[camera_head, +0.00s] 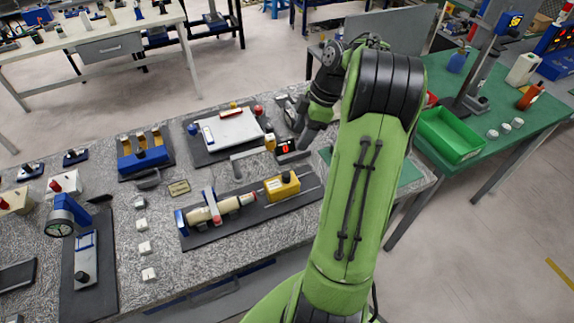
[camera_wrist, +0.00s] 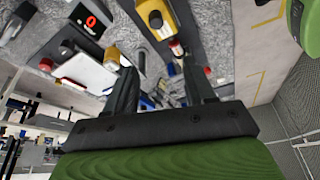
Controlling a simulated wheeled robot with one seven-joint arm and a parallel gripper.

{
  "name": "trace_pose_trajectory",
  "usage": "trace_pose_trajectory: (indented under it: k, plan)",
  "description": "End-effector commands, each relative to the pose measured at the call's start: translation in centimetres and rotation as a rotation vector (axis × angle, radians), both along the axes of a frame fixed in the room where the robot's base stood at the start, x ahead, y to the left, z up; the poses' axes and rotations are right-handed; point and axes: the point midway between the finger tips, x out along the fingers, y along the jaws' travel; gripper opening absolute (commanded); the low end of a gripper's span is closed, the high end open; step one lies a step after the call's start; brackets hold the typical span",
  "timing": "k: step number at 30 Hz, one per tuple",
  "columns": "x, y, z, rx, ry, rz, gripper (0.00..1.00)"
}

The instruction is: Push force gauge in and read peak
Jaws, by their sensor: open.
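A yellow block-shaped gauge body (camera_head: 283,186) with a black knob lies on a dark base plate (camera_head: 205,238). It is in line with a cream cylinder (camera_head: 229,205) that has a red band and a blue end block. A small black display (camera_head: 285,147) with a red "0" stands behind it. In the wrist view the display (camera_wrist: 87,20) is at upper left and the yellow body (camera_wrist: 157,17) at top centre. My gripper (camera_wrist: 160,84) is open and empty, its two dark fingers apart. In the head view its fingers are partly hidden by my arm.
A blue holder (camera_head: 143,158) is at left and a blue-headed dial stand (camera_head: 68,218) farther left. Several small white blocks line the bench. A green bin (camera_head: 449,134) sits on the right table.

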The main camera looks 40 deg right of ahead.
Motion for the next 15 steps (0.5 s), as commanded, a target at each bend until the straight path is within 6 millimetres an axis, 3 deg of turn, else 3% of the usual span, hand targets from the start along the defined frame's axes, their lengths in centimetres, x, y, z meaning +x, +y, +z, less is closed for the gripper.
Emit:
trace_pose_trajectory:
  k: [1, 5, 8, 15]
  plan:
    - [-0.4, -1.3, -0.5, 0.012, -0.012, 0.021, 0.54]
    - [-0.8, -2.4, -1.5, 0.022, -0.031, 0.060, 0.54]
    - [-0.5, -2.0, -2.6, 0.023, -0.033, 0.064, 0.54]
    - [0.6, 0.0, -8.1, 0.026, -0.028, 0.062, 0.54]
